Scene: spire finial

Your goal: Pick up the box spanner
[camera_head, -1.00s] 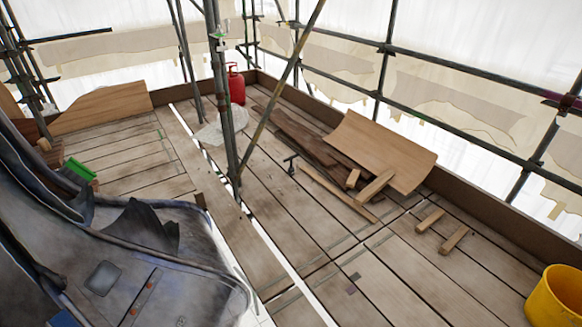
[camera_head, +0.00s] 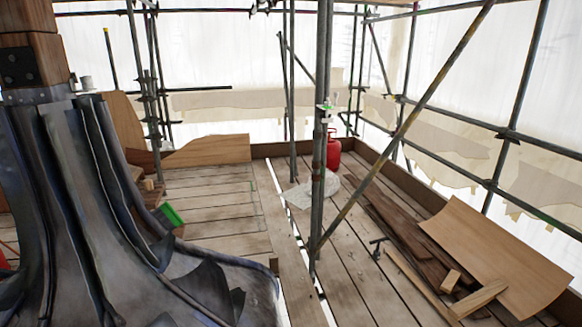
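I cannot make out a box spanner for certain. A small dark T-shaped tool (camera_head: 377,248) is on the planks right of the scaffold pole, near the dark boards; it is too small to tell whether it is the spanner. My gripper is not in view.
Scaffold poles (camera_head: 319,150) and a diagonal brace (camera_head: 400,130) stand mid-view. A lead-clad spire base (camera_head: 90,200) fills the left.

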